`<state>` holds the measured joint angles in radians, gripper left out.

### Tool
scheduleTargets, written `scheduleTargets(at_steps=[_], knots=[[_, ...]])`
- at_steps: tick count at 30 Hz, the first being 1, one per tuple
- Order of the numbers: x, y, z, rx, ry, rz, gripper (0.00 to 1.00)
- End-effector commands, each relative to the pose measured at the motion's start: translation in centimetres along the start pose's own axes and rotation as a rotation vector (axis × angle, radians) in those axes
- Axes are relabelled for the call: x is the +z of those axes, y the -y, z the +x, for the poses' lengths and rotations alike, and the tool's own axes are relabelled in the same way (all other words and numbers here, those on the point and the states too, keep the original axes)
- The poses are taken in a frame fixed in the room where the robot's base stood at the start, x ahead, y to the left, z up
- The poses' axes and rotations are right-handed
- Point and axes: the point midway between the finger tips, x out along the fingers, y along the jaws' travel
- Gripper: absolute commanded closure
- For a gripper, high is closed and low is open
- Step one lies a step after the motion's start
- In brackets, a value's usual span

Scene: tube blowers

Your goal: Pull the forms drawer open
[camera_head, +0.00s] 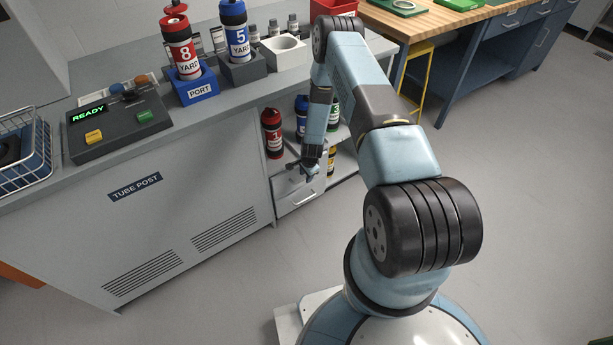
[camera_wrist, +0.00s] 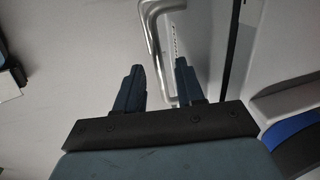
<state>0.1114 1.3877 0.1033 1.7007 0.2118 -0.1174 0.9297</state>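The pale drawer front (camera_head: 298,199) is low in the open end of the grey tube post counter, below a shelf of canisters. My gripper (camera_head: 309,172) is at the drawer's upper part in the head view and hides some of it. In the wrist view, a bent silver handle (camera_wrist: 151,38) runs down from the top edge into the space between my two dark fingers. My gripper (camera_wrist: 160,64) is open there, with a finger on each side of the handle's lower part. I cannot tell whether either finger touches it. The drawer's label is too small to read.
Red, blue and green canisters stand on the shelf above the drawer, the red one (camera_head: 272,133) nearest my forearm's left. The counter (camera_head: 130,225) rises at left with a control panel (camera_head: 116,122) on top. The floor (camera_head: 540,190) at right is clear.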

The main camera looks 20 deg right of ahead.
Motion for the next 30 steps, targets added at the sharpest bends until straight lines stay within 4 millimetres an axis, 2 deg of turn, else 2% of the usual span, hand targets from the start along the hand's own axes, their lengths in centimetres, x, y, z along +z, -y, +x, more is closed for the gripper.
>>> scheduleTargets(at_steps=[4,13,24,30], knots=[[-0.01,0.00,0.63,0.000,0.000,0.000,0.62],[-0.04,-0.01,0.73,0.000,0.000,0.001,0.63],[-0.10,-0.02,0.72,0.000,0.000,0.002,0.98],[-0.13,-0.02,0.71,-0.001,-0.001,0.002,1.00]])
